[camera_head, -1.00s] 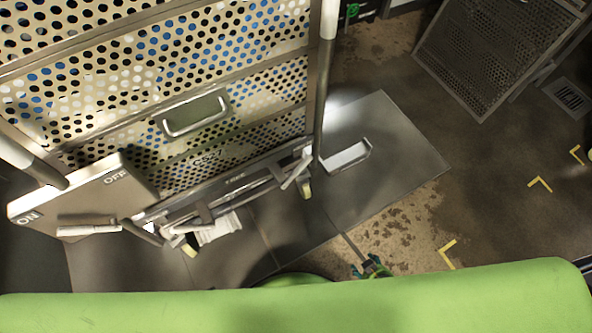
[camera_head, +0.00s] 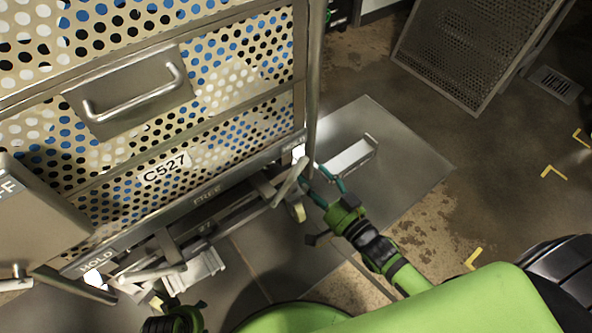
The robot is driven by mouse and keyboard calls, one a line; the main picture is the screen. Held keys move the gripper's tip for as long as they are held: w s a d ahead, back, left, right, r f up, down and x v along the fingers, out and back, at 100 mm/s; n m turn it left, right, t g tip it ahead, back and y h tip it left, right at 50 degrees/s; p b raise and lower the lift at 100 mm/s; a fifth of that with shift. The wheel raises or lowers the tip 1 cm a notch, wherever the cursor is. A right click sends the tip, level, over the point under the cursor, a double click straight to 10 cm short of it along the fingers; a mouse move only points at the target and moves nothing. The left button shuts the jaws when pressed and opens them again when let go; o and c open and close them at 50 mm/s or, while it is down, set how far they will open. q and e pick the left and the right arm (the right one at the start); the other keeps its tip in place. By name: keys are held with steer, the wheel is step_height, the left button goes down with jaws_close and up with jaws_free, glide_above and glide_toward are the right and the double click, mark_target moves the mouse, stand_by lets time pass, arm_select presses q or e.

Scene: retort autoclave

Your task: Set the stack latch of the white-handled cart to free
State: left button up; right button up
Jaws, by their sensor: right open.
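The cart marked C527 (camera_head: 165,172) has speckled perforated panels and fills the left. A pale latch lever (camera_head: 288,184) sits at the right HOLD mark, and another bar (camera_head: 150,273) is near the left HOLD mark. My right gripper (camera_head: 315,175) is open, its teal fingers beside the right lever; I cannot tell whether they touch it. Part of my left arm's end (camera_head: 177,318) shows at the bottom edge; its fingers are unclear.
A panel with an ON/OFF lever box (camera_head: 35,225) stands at the left. A metal plate (camera_head: 400,170) with a raised bracket (camera_head: 350,157) lies right of the cart. A perforated rack (camera_head: 470,50) stands upper right. Floor with yellow corner marks (camera_head: 553,172) is open at the right.

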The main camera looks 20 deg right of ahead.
mark_target(302, 170)
steer(key=b+x, duration=0.1)
steer(key=x, duration=0.4)
steer(key=shift+w+a, duration=0.1)
steer(key=shift+w, duration=0.3)
arm_select(q)
steer(key=r, duration=0.2)
steer(key=shift+w+r, duration=0.3)
steer(key=shift+r, duration=0.05)
arm_select(e)
jaws_close()
